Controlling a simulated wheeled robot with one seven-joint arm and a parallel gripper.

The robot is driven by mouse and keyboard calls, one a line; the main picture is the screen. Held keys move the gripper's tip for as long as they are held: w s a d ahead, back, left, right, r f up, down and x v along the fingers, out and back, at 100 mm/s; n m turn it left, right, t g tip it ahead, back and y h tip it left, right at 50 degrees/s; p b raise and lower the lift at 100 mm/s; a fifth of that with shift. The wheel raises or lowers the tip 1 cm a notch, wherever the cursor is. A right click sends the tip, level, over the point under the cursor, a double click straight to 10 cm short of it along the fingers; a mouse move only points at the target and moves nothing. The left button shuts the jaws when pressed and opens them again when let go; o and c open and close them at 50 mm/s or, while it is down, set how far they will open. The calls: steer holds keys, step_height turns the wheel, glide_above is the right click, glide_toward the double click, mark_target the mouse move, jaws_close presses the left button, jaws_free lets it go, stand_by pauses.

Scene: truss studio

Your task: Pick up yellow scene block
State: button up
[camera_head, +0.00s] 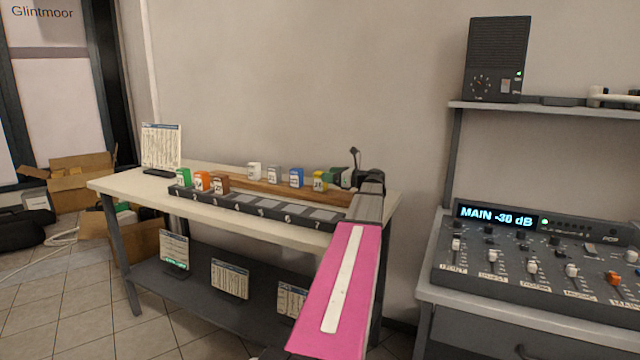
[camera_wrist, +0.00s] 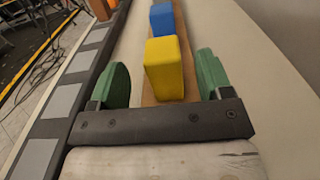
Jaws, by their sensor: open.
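The yellow scene block (camera_wrist: 170,68) stands upright on a wooden strip in the wrist view, between and a little beyond my two green fingers. My gripper (camera_wrist: 163,80) is open, with a finger to either side of the block and visible gaps between them. In the head view the yellow block (camera_head: 320,181) is near the right end of the wooden strip (camera_head: 275,189), just left of my gripper (camera_head: 336,180). My arm hides part of the table's right end.
A blue block (camera_wrist: 163,18) stands just beyond the yellow one; it also shows in the head view (camera_head: 297,177). Grey and white blocks stand farther left. A dark slotted rack (camera_head: 243,204) holds green, orange and brown blocks at its left end. A mixing desk (camera_head: 540,262) is at right.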

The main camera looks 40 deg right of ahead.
steer(key=x, duration=0.4)
steer(key=shift+w+a+f, duration=0.1)
steer(key=shift+w, duration=0.2)
steer(key=c, duration=1)
steer(key=shift+c, duration=0.2)
steer(key=shift+r, duration=0.2)
